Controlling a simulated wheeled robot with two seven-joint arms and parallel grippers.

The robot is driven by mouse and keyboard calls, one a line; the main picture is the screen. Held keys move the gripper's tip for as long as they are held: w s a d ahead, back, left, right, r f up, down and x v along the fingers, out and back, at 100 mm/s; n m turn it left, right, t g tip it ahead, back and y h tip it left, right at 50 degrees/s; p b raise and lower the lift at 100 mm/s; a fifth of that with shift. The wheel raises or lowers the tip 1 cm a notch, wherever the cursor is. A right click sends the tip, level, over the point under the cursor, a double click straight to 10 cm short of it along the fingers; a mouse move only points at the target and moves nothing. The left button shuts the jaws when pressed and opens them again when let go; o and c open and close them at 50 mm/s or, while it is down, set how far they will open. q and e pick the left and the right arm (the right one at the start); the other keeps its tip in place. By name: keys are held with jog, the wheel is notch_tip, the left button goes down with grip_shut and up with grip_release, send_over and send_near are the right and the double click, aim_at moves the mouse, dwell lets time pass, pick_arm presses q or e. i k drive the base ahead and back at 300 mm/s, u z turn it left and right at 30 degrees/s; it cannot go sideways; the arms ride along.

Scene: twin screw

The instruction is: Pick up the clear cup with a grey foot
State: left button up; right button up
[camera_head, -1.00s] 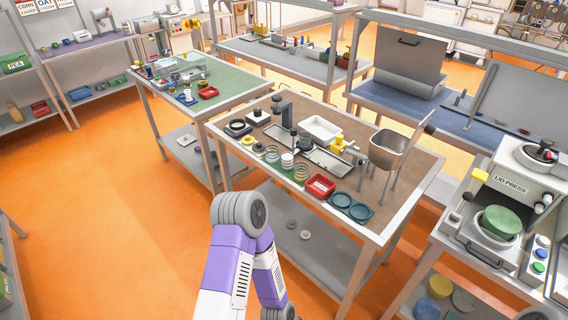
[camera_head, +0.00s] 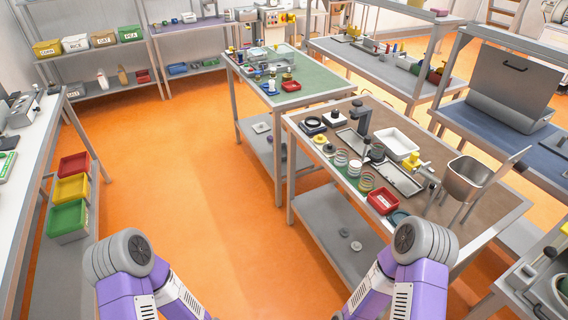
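On the brown-topped workbench (camera_head: 450,179) stands a row of small round cup-like items. One with pale rings (camera_head: 341,158) is at the back, a whitish one (camera_head: 354,169) is in the middle, and a clear greenish one (camera_head: 366,181) is in front. They are too small for me to tell which has a grey foot. My two purple arms with grey joints show at the bottom of the view, well short of the bench. Neither gripper is in view.
A red tray (camera_head: 382,201), a white tray (camera_head: 398,144) and a metal hopper (camera_head: 467,178) share the bench. A green-topped table (camera_head: 300,66) stands behind it. Shelving with red, yellow and green bins (camera_head: 68,216) is at left. The orange floor (camera_head: 190,150) between is clear.

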aim_at(355, 164)
jog(key=u, duration=0.85)
jog(key=i, duration=3.05)
jog(key=z, duration=4.5)
